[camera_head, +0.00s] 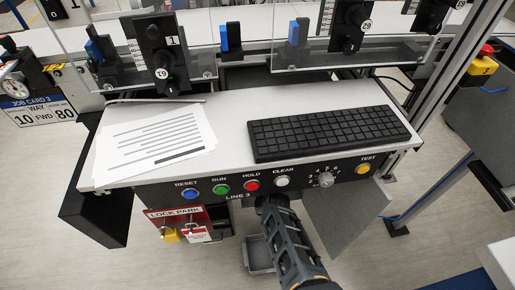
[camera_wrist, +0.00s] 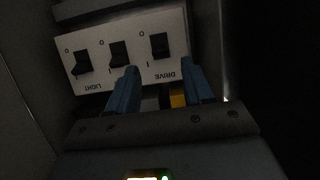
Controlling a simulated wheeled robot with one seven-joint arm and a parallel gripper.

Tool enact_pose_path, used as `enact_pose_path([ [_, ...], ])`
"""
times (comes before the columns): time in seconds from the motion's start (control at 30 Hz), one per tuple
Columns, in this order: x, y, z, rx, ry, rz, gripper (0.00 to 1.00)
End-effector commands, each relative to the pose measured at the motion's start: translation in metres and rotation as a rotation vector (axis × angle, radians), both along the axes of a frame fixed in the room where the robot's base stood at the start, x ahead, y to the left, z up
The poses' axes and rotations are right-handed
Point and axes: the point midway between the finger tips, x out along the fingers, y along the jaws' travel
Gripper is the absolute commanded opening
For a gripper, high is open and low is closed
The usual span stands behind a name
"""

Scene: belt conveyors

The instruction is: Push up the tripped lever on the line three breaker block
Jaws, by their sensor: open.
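In the wrist view a pale breaker block (camera_wrist: 138,22) carries three black levers in a row, with O and I marks. The right lever (camera_wrist: 160,44) is by the word DRIVE and the left lever (camera_wrist: 82,63) by LIGHT; the lettering appears upside down. The middle lever (camera_wrist: 118,54) is between them. I cannot tell surely which lever is tripped. My gripper (camera_wrist: 160,68) is open, its blue fingers in front of the block's lower edge, below the right and middle levers. Nothing is visibly held. In the head view my gripper is hidden under the LINE 3 console (camera_head: 245,184).
Dark walls enclose the block closely, and a yellow part (camera_wrist: 178,97) shows between my fingers. A grey panel (camera_head: 347,215) hangs right of my arm. A lock park board (camera_head: 180,221) with a yellow padlock is left. A keyboard (camera_head: 328,132) and papers (camera_head: 155,140) lie on top.

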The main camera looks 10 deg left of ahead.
Motion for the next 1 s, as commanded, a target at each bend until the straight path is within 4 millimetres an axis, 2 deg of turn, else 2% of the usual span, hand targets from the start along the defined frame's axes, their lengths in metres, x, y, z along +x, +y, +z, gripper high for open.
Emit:
enact_pose_path([
  [0.03, -0.007, -0.001, 0.006, 0.000, 0.001, 0.001, 0.51],
  [0.23, -0.020, -0.005, 0.009, 0.001, 0.000, 0.001, 0.51],
  [0.67, -0.022, -0.006, 0.007, 0.000, -0.001, 0.000, 0.51],
  [1.0, -0.004, -0.014, -0.024, 0.016, -0.139, -0.021, 0.51],
])
